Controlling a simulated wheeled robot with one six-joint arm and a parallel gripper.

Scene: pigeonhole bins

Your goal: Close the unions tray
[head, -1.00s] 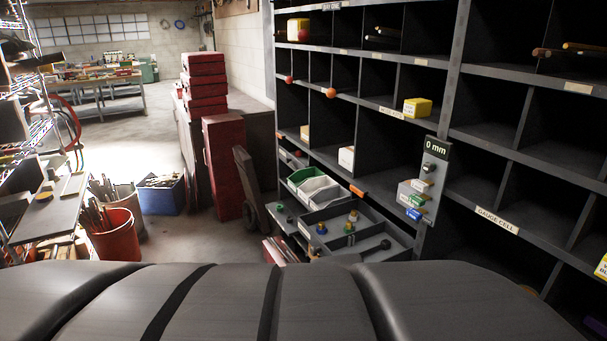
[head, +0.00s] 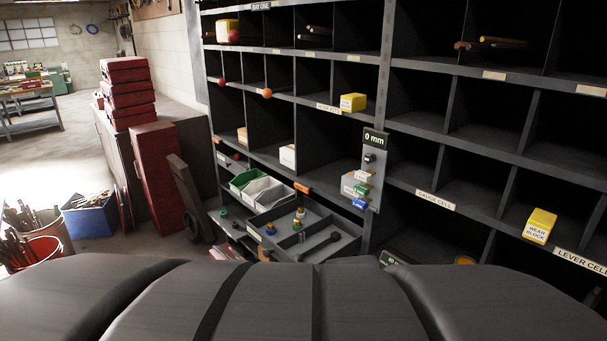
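A grey divided tray (head: 325,238) sticks out of the lower part of the pigeonhole shelving, open at the top. Several small fittings with brass, green, blue and dark parts lie in its compartments. A small label is on its front, too small to read, so I cannot tell if this is the unions tray. My gripper is not in view.
A green bin (head: 244,180) and white bins (head: 268,197) sit just behind the tray's left side. A "0 mm" panel (head: 373,160) hangs on an upright to its right. A dark hand truck (head: 188,195) and red cases (head: 155,170) stand left.

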